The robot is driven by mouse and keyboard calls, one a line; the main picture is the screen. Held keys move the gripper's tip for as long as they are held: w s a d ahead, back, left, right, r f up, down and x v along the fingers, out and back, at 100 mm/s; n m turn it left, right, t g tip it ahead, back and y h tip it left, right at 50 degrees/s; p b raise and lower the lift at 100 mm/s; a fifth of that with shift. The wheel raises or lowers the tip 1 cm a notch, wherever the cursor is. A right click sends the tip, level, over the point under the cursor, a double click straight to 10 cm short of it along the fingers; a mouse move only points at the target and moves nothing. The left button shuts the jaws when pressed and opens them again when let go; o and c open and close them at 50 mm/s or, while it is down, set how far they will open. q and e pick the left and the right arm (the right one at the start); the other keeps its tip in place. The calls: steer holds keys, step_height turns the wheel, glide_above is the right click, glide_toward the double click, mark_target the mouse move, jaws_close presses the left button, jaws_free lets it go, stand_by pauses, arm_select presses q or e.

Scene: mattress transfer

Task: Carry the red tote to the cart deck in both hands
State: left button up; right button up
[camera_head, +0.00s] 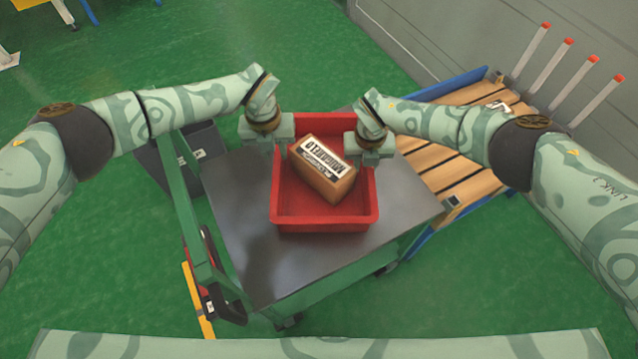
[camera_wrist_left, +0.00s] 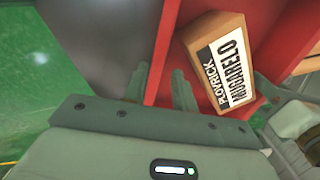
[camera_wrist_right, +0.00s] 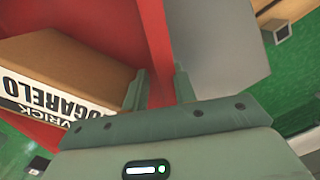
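The red tote (camera_head: 325,223) sits upright on the grey deck of the cart (camera_head: 245,250), with a brown box with a white label (camera_head: 322,172) lying askew in it. The inner fingertips partly hide the wall.
A wooden slatted rack with blue edges (camera_head: 465,140) stands right of the cart, with several red-tipped white posts (camera_head: 570,75) behind it. The cart's green handle frame (camera_head: 185,210) rises at left, beside a dark bin (camera_head: 207,150). Green floor is clear at lower right.

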steer(key=shift+r, duration=0.45)
arm_select(q)
step_height(320, 180, up, 3)
steer(key=shift+s+a+r, duration=0.1)
steer(key=shift+r, duration=0.05)
arm_select(e)
step_height(320, 180, up, 11)
steer(key=shift+s+a, duration=0.2)
steer(key=shift+a, duration=0.05)
